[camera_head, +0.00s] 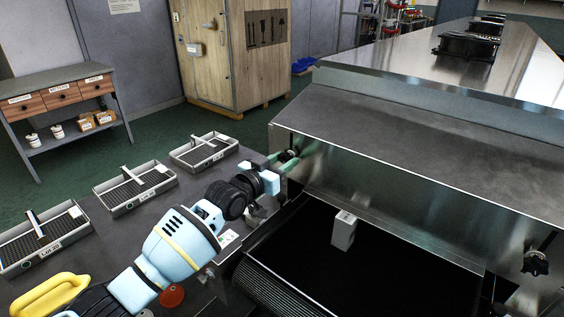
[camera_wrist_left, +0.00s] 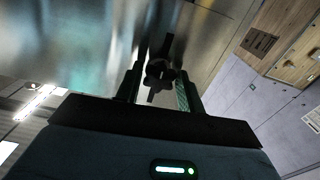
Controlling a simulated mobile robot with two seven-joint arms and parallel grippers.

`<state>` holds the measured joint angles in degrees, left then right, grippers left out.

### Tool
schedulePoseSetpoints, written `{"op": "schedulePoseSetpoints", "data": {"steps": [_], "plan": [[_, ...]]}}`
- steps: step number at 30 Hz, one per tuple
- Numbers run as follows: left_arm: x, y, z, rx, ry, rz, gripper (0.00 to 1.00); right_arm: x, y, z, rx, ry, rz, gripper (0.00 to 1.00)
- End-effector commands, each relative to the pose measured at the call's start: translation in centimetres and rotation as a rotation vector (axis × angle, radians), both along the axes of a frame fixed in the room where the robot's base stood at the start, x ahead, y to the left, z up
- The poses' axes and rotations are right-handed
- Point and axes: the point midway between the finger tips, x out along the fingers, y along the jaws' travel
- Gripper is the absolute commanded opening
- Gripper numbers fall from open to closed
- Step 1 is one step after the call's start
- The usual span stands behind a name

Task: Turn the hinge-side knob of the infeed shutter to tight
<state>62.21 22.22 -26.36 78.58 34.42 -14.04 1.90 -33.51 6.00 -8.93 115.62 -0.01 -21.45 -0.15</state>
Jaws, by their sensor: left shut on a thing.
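A dark lobed knob (camera_head: 289,155) sits at the left end of the dryer's steel front. It also shows in the left wrist view (camera_wrist_left: 160,74), on a dark stem in front of the shiny steel. My left gripper (camera_head: 284,160) is shut on this knob, with a finger on each side of it. In the left wrist view, my left gripper (camera_wrist_left: 158,88) points straight at the knob. A second dark knob (camera_head: 536,263) is at the right end of the front, untouched. The frames do not show which side has the hinge. My right gripper is not in view.
A white box (camera_head: 343,231) stands on the black belt (camera_head: 390,268) below the front. Several grey trays, one here (camera_head: 204,150), lie on the table left of my arm. A yellow handle-shaped thing (camera_head: 48,296) is at lower left. A wooden cabinet (camera_head: 225,60) stands behind.

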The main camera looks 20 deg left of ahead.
Motion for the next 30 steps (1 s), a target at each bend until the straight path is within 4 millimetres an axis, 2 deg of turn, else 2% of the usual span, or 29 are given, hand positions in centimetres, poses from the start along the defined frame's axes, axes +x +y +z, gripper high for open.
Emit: {"op": "schedulePoseSetpoints", "data": {"steps": [30], "plan": [[0.0,0.2,0.2,0.901,-0.326,0.0,0.15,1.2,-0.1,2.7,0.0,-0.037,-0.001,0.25]]}}
